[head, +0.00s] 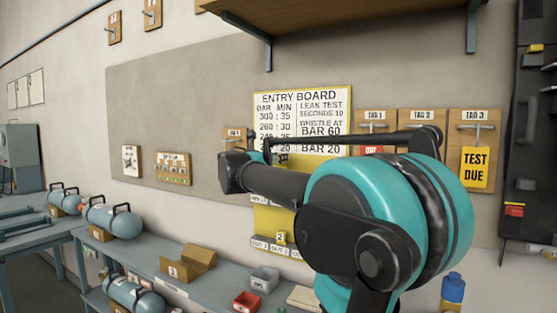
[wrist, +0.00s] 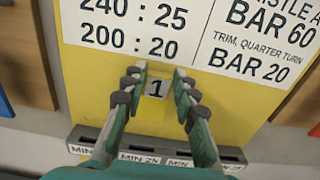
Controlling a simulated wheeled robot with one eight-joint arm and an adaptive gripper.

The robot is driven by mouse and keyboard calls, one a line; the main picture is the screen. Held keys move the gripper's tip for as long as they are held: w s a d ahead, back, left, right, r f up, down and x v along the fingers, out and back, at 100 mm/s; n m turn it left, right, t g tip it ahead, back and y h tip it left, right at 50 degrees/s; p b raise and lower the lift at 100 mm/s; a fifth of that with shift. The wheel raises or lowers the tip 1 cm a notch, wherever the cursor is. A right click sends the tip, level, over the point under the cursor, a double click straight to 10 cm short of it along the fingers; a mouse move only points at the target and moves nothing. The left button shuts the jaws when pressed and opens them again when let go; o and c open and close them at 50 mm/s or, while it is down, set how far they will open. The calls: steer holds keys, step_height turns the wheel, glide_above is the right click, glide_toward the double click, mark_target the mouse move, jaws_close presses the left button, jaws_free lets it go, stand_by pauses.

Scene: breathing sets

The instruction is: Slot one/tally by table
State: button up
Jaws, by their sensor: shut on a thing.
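In the wrist view a small pale tally marked 1 (wrist: 157,88) sits between the fingers of my gripper (wrist: 160,72), which is shut on it in front of the yellow board (wrist: 84,76). Below it, a grey slot rail (wrist: 105,138) has labels with MIN lettering, one reading MIN 25; my fingers cover part of it. In the head view the entry board (head: 345,98) hangs on the wall, its lower part largely behind my arm. A tally marked 2 (head: 280,237) stands low on the yellow board, above the OUT labels. My gripper is mostly hidden there.
Tag plaques flank the board, one with a yellow TEST DUE tag (head: 475,167). A wooden shelf (head: 340,12) is above.

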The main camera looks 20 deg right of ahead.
steer(key=shift+f, duration=0.1)
steer(key=shift+f, duration=2.8)
steer(key=shift+f, duration=2.15)
steer(key=o, duration=1)
steer(key=shift+c, duration=0.2)
steer(key=v, duration=1.2)
